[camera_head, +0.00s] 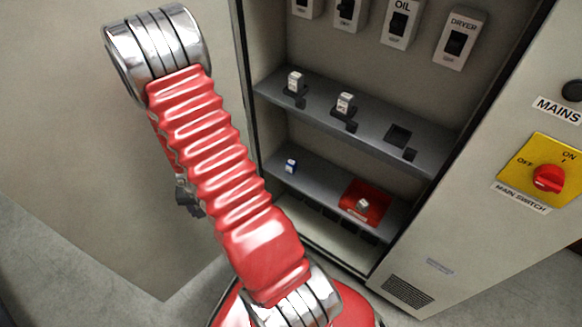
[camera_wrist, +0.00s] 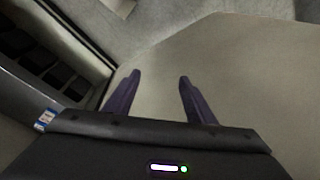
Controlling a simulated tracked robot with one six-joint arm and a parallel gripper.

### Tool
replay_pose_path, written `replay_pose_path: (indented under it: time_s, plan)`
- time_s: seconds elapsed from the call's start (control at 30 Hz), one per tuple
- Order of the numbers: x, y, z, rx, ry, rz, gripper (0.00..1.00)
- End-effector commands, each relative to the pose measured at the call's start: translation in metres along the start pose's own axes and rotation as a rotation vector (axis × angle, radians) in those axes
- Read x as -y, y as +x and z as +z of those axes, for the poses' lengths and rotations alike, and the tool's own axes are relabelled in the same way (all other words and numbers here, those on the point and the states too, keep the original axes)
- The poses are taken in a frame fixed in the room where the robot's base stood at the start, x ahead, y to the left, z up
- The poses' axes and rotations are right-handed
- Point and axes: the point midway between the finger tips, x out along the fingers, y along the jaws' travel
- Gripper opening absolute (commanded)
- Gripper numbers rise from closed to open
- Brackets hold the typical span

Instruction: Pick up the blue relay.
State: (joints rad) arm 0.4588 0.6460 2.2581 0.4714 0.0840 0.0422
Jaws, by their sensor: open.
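The blue relay (camera_head: 291,166) is a small blue block with a white label. It stands on the left part of the lower shelf (camera_head: 325,184) inside the cabinet. It also shows at the left edge of the wrist view (camera_wrist: 46,119), partly covered by the gripper body. My gripper (camera_wrist: 157,78) shows two dark purple fingers, spread apart with nothing between them. In the head view the fingers are hidden.
A red tray (camera_head: 366,212) with a small relay in it sits right on the lower shelf. Two white relays (camera_head: 296,84) (camera_head: 345,105) stand in sockets on the upper shelf, beside an empty socket (camera_head: 398,136). The open cabinet's left edge (camera_head: 241,60) borders my arm. A red main switch (camera_head: 549,179) is at right.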

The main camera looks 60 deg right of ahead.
Motion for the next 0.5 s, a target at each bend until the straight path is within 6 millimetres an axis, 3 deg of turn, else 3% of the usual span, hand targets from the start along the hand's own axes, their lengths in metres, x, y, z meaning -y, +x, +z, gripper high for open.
replay_pose_path:
  time_s: [0.2,0.5]
  plan:
    - [-0.041,0.057,-0.019,-0.091,0.143,0.064,0.5]
    - [-0.116,0.118,-0.046,-0.295,0.33,0.198,0.5]
